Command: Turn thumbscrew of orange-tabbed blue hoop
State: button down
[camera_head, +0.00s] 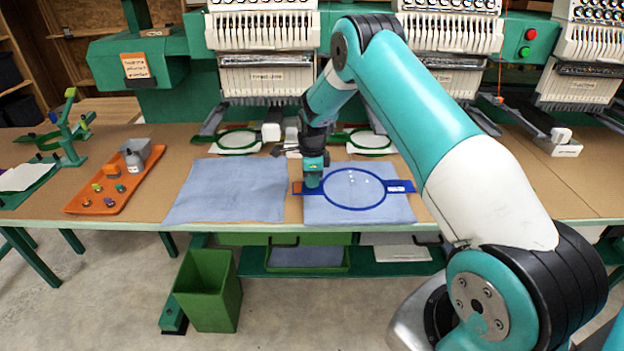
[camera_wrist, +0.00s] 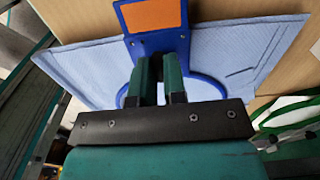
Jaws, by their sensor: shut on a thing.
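The blue hoop (camera_head: 354,208) lies flat on a light blue cloth (camera_head: 390,212), with a few small white spots inside its ring. Its orange tab (camera_head: 297,187) sticks out on the left, and also shows in the wrist view (camera_wrist: 152,14). My gripper (camera_head: 313,184) points down at the hoop's left side, between the orange tab and the ring. In the wrist view my gripper (camera_wrist: 158,58) has its two fingers close together over the blue neck beside the tab. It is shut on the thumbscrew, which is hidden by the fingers.
A second blue cloth (camera_head: 228,190) lies to the left. An orange tray (camera_head: 115,182) with small coloured knobs and bottles is farther left. Embroidery machines with green hoops (camera_head: 238,141) stand behind. A green bin (camera_head: 208,290) stands on the floor before the table.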

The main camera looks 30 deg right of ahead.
jog(key=n+b, duration=0.1)
jog(key=n, duration=0.2)
jog(key=n+b, duration=0.1)
jog(key=n, duration=0.4)
jog(key=n+b, duration=0.1)
jog(key=n, duration=0.2)
jog(key=shift+n, duration=0.3)
jog(key=n, duration=0.3)
jog(key=shift+n, duration=0.3)
jog(key=n+b, duration=0.1)
jog(key=n, duration=1.3)
